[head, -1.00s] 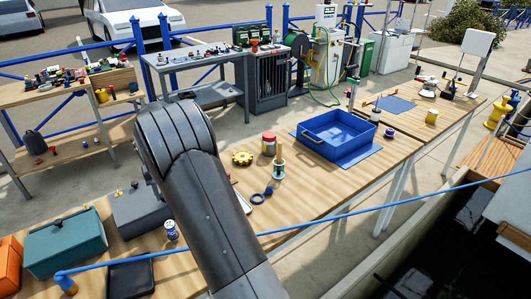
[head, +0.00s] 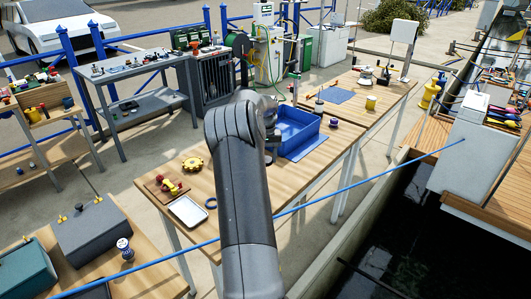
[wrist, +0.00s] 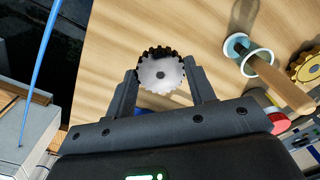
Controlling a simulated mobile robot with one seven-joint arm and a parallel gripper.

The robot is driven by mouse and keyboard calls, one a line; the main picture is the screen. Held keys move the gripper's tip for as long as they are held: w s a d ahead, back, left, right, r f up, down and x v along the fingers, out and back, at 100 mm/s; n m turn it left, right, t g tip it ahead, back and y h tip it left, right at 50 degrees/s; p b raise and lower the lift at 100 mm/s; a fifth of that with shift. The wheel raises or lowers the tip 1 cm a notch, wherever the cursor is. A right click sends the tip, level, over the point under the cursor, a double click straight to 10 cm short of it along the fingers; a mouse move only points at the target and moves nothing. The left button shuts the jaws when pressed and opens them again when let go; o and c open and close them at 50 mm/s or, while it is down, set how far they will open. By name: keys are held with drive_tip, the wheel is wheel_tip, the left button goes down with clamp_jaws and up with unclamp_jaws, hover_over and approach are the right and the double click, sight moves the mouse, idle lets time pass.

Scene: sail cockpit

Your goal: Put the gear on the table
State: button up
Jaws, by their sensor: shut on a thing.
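A silver toothed gear (wrist: 160,72) is gripped between the two fingers of my gripper (wrist: 159,80) in the wrist view. It appears held above the wooden table (wrist: 205,25); the height gap is hard to judge. In the head view my forearm hides the gear and most of the gripper. The wooden table (head: 240,185) runs beneath and beyond my arm. A second, yellow gear (head: 192,163) lies flat on it, left of my arm; it also shows at the right edge of the wrist view (wrist: 306,68).
A blue bin (head: 298,130) stands beyond my arm. A white tray (head: 188,211), a small board with red and yellow parts (head: 167,186) and a blue ring (head: 211,203) lie near the yellow gear. A wooden-handled item (wrist: 272,78) stands nearby. A blue line (head: 345,186) crosses in front.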

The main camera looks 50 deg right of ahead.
drive_tip(key=s+d+m, duration=0.2)
drive_tip(key=s+d, duration=1)
drive_tip(key=s, duration=0.2)
hover_over(286, 174)
wheel_tip(286, 174, down, 7)
drive_tip(key=shift+r, duration=0.15)
drive_tip(key=shift+f, duration=1.9)
drive_tip(key=shift+f, duration=0.15)
drive_tip(key=o, duration=1.1)
